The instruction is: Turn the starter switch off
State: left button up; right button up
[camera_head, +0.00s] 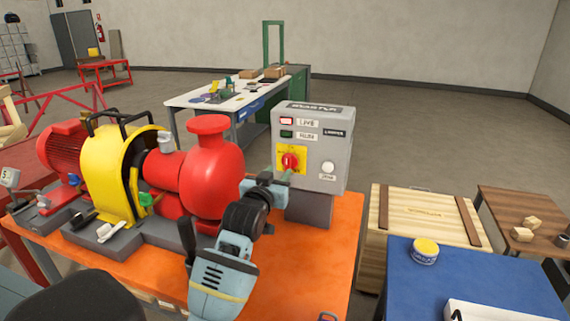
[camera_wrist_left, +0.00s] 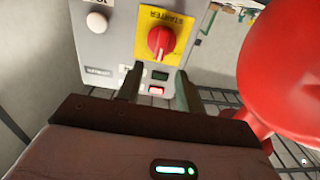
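The grey starter box (camera_head: 335,155) stands on the orange skid. Its red rotary switch (camera_head: 289,161) sits on a yellow plate low on the front face. The switch also shows in the left wrist view (camera_wrist_left: 161,41), where the label reads STARTER upside down. I cannot read its position marks. My left gripper (camera_head: 275,187) is just in front of the box, near the switch. In the left wrist view its two fingers (camera_wrist_left: 158,78) are apart with nothing between them, and the switch is just beyond their tips. My right gripper is not in view.
The red pump (camera_head: 212,175) stands close left of my left gripper. A red lamp (camera_head: 286,121) appears lit above a dark green one (camera_head: 286,134); a white button (camera_head: 328,167) is right of the switch. A wooden crate (camera_head: 425,215) and blue table (camera_head: 480,275) stand right.

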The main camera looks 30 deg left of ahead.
aim_at(287, 161)
pick_arm(q)
jog(key=shift+x, duration=3.25)
grip_shut()
